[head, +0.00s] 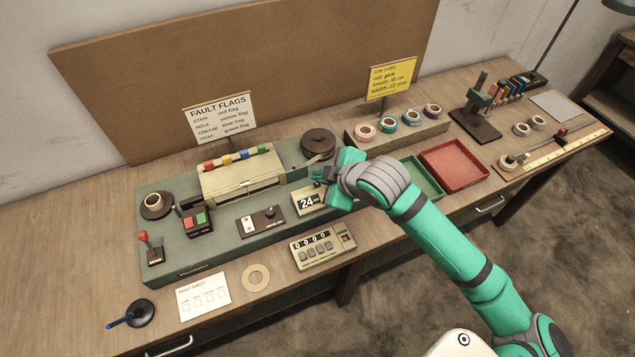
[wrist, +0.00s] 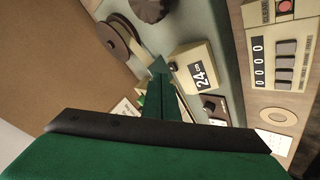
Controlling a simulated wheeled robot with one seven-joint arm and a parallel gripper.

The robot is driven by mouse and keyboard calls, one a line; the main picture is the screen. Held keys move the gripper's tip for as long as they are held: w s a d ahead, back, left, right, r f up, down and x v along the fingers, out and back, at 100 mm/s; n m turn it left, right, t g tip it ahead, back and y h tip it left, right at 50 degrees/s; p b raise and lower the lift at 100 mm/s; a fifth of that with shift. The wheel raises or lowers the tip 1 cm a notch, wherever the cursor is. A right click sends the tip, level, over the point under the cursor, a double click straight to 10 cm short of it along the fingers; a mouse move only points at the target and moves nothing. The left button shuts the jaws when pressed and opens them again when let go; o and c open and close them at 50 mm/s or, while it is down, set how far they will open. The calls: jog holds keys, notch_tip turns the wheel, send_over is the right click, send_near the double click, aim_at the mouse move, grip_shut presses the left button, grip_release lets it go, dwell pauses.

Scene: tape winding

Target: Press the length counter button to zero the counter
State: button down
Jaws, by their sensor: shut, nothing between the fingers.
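The length counter (head: 320,262) is a beige box at the front edge of the green bench unit, with a four-digit window that appears to read 0000. It has several grey keys and a small red button (head: 343,231) at its right end. In the wrist view the counter (wrist: 258,97) stands at the right, with the red button (wrist: 284,5) near the top edge. My gripper (head: 318,174) is shut and empty, behind the counter and near the display box (head: 307,202) reading 24. In the wrist view my closed fingers (wrist: 160,68) point toward that box, apart from the counter.
A dark roll (head: 318,141) sits on the unit behind my gripper. A switch box (head: 262,221) lies left of the display box. A green tray (head: 421,178) and a red tray (head: 455,165) lie to the right. A cardboard ring (head: 256,278) lies left of the counter.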

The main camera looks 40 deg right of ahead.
jog(key=shift+f, duration=0.1)
jog(key=shift+f, duration=0.3)
jog(key=shift+f, duration=0.4)
dwell(0.7)
jog(key=shift+r, duration=0.85)
jog(key=shift+r, duration=0.1)
notch_tip(320, 180, up, 5)
jog(key=shift+f, duration=0.1)
dwell(0.6)
dwell(0.7)
